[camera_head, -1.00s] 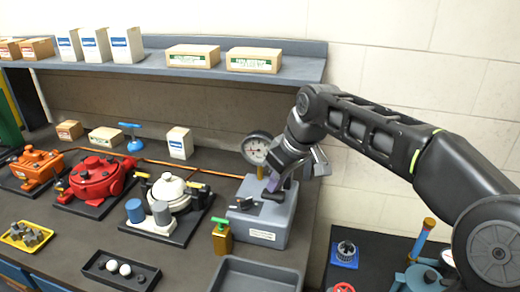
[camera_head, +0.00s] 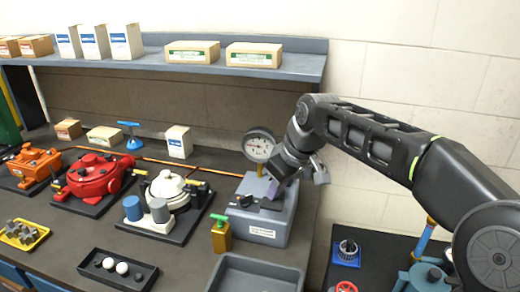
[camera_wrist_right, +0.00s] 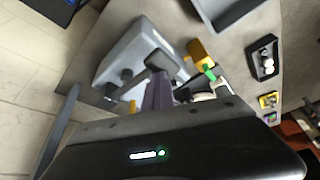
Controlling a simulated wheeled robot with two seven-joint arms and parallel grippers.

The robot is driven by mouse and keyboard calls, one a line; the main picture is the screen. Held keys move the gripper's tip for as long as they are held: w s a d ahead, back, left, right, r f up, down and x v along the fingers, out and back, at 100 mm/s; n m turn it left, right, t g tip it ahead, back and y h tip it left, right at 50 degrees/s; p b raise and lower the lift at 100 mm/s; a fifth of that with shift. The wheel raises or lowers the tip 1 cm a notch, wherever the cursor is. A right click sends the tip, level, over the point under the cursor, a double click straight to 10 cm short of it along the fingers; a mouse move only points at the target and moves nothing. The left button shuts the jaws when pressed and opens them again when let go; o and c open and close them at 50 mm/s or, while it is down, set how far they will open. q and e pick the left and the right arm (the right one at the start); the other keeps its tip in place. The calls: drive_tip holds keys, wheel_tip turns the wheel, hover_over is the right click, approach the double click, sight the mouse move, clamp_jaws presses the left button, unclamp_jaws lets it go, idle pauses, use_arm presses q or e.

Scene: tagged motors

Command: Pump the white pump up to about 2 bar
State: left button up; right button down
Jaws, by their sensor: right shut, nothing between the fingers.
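The white pump (camera_head: 168,184) stands on a dark base plate left of a grey box (camera_head: 285,228), with a blue and a grey cylinder in front of it. The grey box carries a round white dial gauge (camera_head: 258,147) and a dark lever-like part (camera_head: 243,200) on top; its needle is too small to read. My right gripper (camera_head: 271,190) is shut and empty over the top of the box. In the right wrist view its purple fingers (camera_wrist_right: 158,95) are beside a dark bar (camera_wrist_right: 150,78) on the grey box (camera_wrist_right: 130,50); whether they touch it I cannot tell.
A red pump (camera_head: 95,178) and an orange one (camera_head: 33,166) stand further left. A yellow block with a green handle (camera_head: 221,238), a grey tray (camera_head: 255,263) and a black tray (camera_head: 92,278) are in front. A shelf (camera_head: 290,67) with boxes runs behind.

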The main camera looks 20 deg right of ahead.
drive_tip(key=shift+d+f, duration=0.1)
drive_tip(key=shift+f, duration=0.5)
drive_tip(key=shift+r+p, duration=1.65)
drive_tip(key=shift+r, duration=0.7)
drive_tip(key=shift+f, duration=0.25)
drive_tip(key=shift+r, duration=0.2)
drive_tip(key=shift+f, duration=0.1)
idle(0.3)
idle(1.1)
idle(0.3)
wheel_tip(320, 180, up, 5)
drive_tip(key=p, duration=0.4)
